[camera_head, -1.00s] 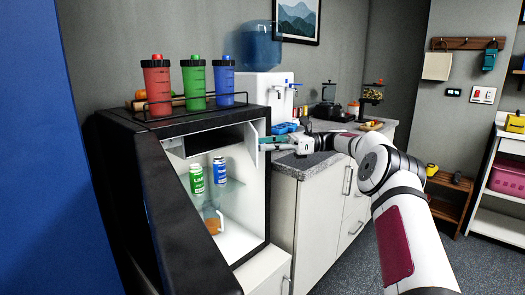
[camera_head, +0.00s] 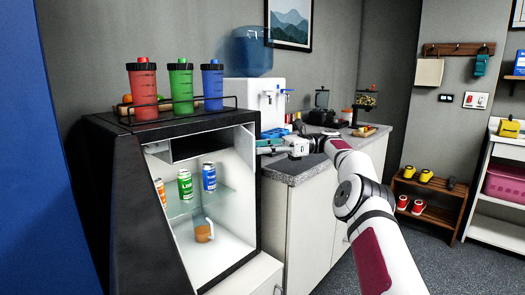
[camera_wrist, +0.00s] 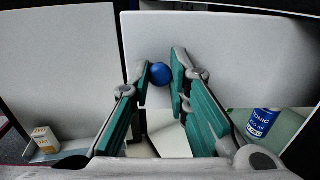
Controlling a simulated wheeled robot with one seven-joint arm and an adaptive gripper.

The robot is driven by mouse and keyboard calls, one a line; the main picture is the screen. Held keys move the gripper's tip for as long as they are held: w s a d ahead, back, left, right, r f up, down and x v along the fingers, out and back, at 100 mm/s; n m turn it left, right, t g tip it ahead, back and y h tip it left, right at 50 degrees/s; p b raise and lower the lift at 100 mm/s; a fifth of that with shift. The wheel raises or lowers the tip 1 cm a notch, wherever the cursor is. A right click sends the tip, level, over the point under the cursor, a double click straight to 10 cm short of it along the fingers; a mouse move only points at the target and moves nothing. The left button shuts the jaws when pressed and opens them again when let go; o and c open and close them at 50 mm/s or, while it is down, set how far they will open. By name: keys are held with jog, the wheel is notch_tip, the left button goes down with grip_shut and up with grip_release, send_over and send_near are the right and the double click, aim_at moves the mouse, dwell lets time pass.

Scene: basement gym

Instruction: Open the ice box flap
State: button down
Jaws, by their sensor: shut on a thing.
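The small black fridge (camera_head: 110,133) stands with its door (camera_head: 140,225) swung open at the left. Its ice box (camera_head: 205,143) shows as a dark opening at the top. The white ice box flap (camera_head: 247,146) stands swung out at the right of that opening, close to the fridge's right edge. In the wrist view the flap (camera_wrist: 225,45) faces me, with a round blue knob (camera_wrist: 161,74) on it. My gripper (camera_head: 262,147) is at the flap, its fingers (camera_wrist: 164,82) shut on the knob from both sides. The fingers partly hide the lower flap.
Below are a green can (camera_head: 185,185), a blue can (camera_head: 209,177) and an amber mug (camera_head: 203,231). An orange can (camera_head: 160,192) sits in the door. Shaker bottles (camera_head: 180,85) stand on top. A counter (camera_head: 285,170) adjoins on the right.

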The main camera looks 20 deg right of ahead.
jog(key=shift+r, duration=0.15)
jog(key=c, duration=1.5)
grip_release()
jog(key=shift+a, duration=0.15)
